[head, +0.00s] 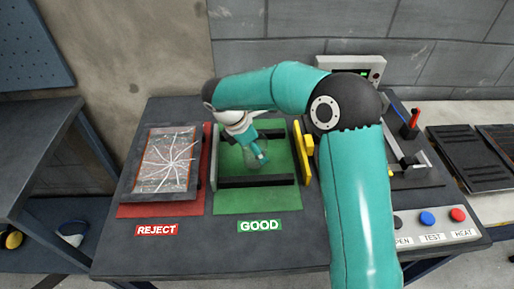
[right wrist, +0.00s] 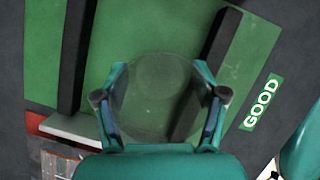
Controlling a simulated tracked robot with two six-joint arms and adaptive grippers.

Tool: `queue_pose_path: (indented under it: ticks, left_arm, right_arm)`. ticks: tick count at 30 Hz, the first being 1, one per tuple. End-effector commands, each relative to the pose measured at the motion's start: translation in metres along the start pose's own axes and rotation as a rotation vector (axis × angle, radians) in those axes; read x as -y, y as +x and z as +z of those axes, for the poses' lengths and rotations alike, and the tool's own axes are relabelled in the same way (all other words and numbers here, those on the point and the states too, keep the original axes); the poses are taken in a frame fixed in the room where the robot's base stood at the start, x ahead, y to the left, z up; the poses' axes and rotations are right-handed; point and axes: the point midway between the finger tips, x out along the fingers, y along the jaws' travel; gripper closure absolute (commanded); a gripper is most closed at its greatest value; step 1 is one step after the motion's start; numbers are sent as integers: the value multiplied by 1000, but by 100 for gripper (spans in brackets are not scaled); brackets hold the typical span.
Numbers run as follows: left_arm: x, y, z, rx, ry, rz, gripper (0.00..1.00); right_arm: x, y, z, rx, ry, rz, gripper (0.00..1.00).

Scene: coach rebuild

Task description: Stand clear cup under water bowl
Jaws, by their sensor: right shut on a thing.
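My right gripper (head: 257,154) reaches down over the green GOOD area in the head view. In the right wrist view my right gripper (right wrist: 160,96) has its two fingers on opposite sides of a see-through round thing, which I take as the clear cup (right wrist: 158,85). The gripper is shut on it. The green surface and a dark bar show through it. In the head view the cup (head: 254,161) is faint and partly covered by the fingers. Its height above the green surface is hard to tell. I cannot make out a water bowl. My left gripper is not in view.
The green GOOD tray (head: 258,204) has dark bars across it and a yellow piece (head: 303,152) at its right. A cracked pane (head: 167,161) lies on the red REJECT tray (head: 160,211) to the left. A button panel (head: 436,223) stands front right. The table's front middle is clear.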

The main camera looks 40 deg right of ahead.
Motion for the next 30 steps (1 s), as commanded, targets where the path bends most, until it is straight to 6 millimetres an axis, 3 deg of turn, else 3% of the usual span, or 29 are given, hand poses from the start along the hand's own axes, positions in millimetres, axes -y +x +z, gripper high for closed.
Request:
queue_pose_path:
  ticks: [20,21,25,30]
  left_arm:
    - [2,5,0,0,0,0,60]
    - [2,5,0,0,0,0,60]
    - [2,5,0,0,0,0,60]
    - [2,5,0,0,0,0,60]
  right_arm:
    - [0,11,-4,1,1,0,90]
    - [0,11,-4,1,1,-1,25]
    - [0,11,-3,0,2,-1,4]
    - [0,11,-3,0,2,-1,4]
